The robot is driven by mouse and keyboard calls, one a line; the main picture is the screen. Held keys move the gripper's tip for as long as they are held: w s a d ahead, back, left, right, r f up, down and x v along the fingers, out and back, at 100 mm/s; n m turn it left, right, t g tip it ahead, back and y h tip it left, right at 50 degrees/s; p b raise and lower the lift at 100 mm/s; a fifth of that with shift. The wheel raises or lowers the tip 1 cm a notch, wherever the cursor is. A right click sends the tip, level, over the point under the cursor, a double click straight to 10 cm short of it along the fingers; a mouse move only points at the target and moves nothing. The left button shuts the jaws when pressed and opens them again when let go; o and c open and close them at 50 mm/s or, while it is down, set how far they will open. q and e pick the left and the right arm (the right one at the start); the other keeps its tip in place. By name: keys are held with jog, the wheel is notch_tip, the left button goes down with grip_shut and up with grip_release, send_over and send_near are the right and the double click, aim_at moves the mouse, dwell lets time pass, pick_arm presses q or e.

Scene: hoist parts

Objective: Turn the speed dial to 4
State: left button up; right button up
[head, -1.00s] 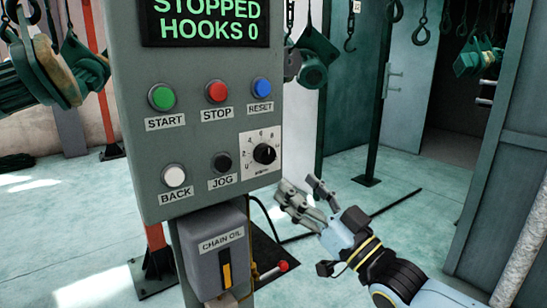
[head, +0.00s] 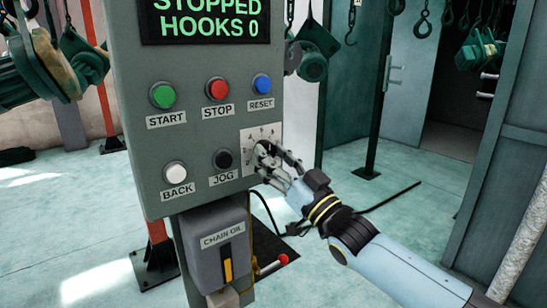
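The speed dial is a black knob on a white scale plate (head: 251,134) at the right side of the grey control panel (head: 222,125). My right gripper (head: 268,156) is at the dial, its fingers in front of the knob and the lower part of the plate. The knob is mostly hidden behind the fingers, so its pointer setting cannot be read. I cannot tell whether the fingers are closed on the knob. The display (head: 207,18) reads STOPPED, HOOKS 0. My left gripper is not in view.
The green START (head: 162,95), red STOP (head: 217,88) and blue RESET (head: 262,83) buttons sit above. The white BACK (head: 175,173) and black JOG (head: 222,160) buttons are left of the dial. A CHAIN OIL box (head: 220,255) is below. Hooks and hoists hang behind.

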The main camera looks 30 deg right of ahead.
jog(key=c, duration=0.6)
jog(key=shift+c, duration=0.2)
jog(key=shift+n, duration=0.6)
jog(key=n+g+y, duration=0.1)
jog(key=n+y, duration=0.1)
jog(key=n, duration=0.1)
jog(key=shift+d+r+n, duration=0.1)
jog(key=shift+n, duration=0.3)
jog(key=shift+d+r+n+g+y+p, duration=0.1)
jog(key=shift+n+g+y+p, duration=0.4)
jog(key=shift+n, duration=0.95)
jog(key=shift+n+g+y+p, duration=0.4)
jog(key=shift+n+y+p, duration=0.2)
jog(key=shift+n, duration=0.85)
jog(key=o, duration=1.1)
jog(key=shift+o, duration=0.2)
